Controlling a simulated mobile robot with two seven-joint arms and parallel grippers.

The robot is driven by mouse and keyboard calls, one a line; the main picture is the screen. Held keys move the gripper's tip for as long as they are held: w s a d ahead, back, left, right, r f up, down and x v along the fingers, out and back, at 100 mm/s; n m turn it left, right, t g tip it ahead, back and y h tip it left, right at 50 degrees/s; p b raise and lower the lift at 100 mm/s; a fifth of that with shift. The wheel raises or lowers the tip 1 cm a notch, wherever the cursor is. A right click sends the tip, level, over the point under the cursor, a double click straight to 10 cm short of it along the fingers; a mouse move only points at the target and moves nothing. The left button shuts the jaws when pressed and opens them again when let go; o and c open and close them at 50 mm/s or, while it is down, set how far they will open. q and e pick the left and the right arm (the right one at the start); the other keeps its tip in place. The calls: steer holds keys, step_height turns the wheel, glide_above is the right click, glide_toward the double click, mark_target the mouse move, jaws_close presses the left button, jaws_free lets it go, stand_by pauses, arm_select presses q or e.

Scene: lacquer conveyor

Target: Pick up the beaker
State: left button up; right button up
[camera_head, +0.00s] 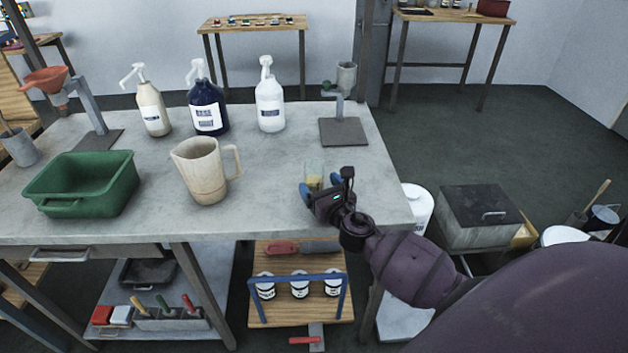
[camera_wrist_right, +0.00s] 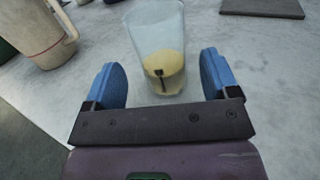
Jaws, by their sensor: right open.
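The beaker (camera_head: 315,174) is a clear glass with yellowish contents, standing on the grey table (camera_head: 270,215) near its right side. It also shows in the right wrist view (camera_wrist_right: 158,45), just ahead of and between the two blue fingers. My right gripper (camera_head: 318,190) is open, close to the beaker, and partly covers its lower part in the head view. In the right wrist view the gripper (camera_wrist_right: 163,80) has its fingers spread wider than the beaker, one on each side. Whether a finger touches the glass I cannot tell. My left gripper is not in view.
A beige pitcher (camera_head: 203,172) stands left of the beaker, with a green bin (camera_head: 85,183) farther left. Several pump bottles, including a white one (camera_head: 270,102), stand behind. A stand with a dark base plate (camera_head: 343,132) is behind the beaker.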

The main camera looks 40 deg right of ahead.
mark_target(318, 182)
steer(key=w, duration=0.3)
steer(key=shift+w+d+f, duration=0.1)
steer(key=shift+w+d, duration=0.15)
steer(key=shift+d, duration=0.05)
steer(key=shift+w, duration=0.2)
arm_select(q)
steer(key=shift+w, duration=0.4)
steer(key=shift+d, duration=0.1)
arm_select(e)
steer(key=c, duration=1)
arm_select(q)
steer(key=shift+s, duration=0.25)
arm_select(e)
steer(key=shift+c, duration=0.2)
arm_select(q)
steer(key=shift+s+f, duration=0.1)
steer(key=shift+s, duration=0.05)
arm_select(e)
steer(key=shift+r, duration=0.2)
